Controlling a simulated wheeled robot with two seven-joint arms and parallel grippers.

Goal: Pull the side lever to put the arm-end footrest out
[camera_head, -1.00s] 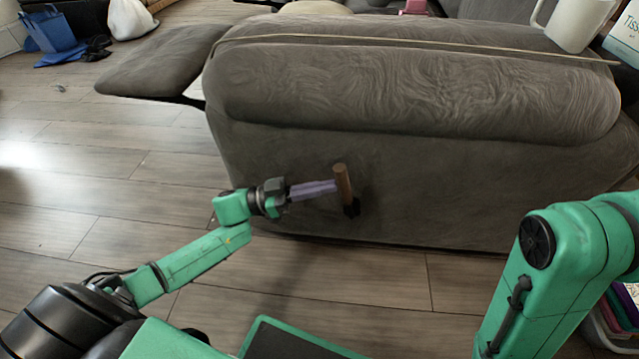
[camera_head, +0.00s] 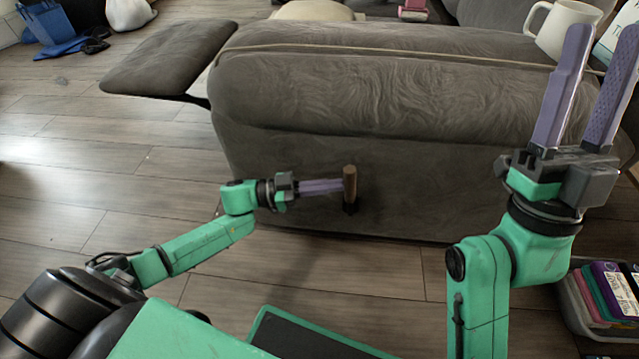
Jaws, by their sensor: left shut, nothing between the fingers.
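The grey sofa arm (camera_head: 400,100) fills the middle of the view. The side lever (camera_head: 350,180), a brown wooden handle on a dark mount, stands almost upright on its side panel. The grey padded footrest (camera_head: 165,58) sticks out to the left from the arm's end. My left gripper (camera_head: 340,187) is shut and empty, its purple fingertips at the lever's left side; whether they touch it I cannot tell. My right gripper (camera_head: 607,28) is open and empty, raised at the right with fingers pointing up, in front of the sofa arm's right end.
A white mug (camera_head: 562,28) and a tissue box (camera_head: 607,45) are at the upper right, partly behind my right fingers. A bin of colourful books (camera_head: 600,300) stands on the floor at lower right. A blue bag (camera_head: 48,25) lies at upper left. The wooden floor at left is clear.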

